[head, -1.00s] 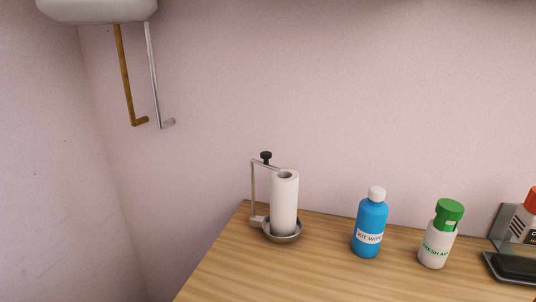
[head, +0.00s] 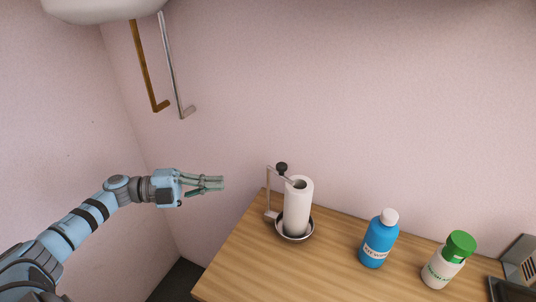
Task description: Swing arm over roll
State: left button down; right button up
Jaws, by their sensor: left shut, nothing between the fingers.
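A white paper roll (head: 297,208) stands upright on a round metal base dish (head: 295,236) near the left end of the wooden counter. The holder's thin swing arm (head: 269,190) rises at the roll's left side, and its top bar with a dark knob (head: 281,168) reaches toward the top of the roll. My right gripper is out of view.
A blue bottle with a white cap (head: 377,240) and a white bottle with a green cap (head: 446,262) stand on the counter (head: 330,270) to the right. A grey appliance (head: 520,262) is at the right edge. Metal and brown pipes (head: 171,70) hang on the wall at upper left.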

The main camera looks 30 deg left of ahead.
pick_arm(q)
jog(key=s+d+r+m+g+h, duration=0.1)
jog(key=s+d+r+m+g, duration=0.2)
jog(key=r, duration=0.2)
jog(key=w+d+f+p, duration=0.2)
jog(key=w+d+f, duration=0.1)
jog(key=w+d, duration=0.5)
jog(key=shift+d, duration=0.5)
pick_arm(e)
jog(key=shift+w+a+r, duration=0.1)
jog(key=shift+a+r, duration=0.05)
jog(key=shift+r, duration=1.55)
pick_arm(q)
jog(key=shift+w+x, duration=0.25)
jog(key=shift+x, duration=1.05)
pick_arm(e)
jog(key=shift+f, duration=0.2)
pick_arm(q)
jog(key=shift+s+a+r, duration=0.15)
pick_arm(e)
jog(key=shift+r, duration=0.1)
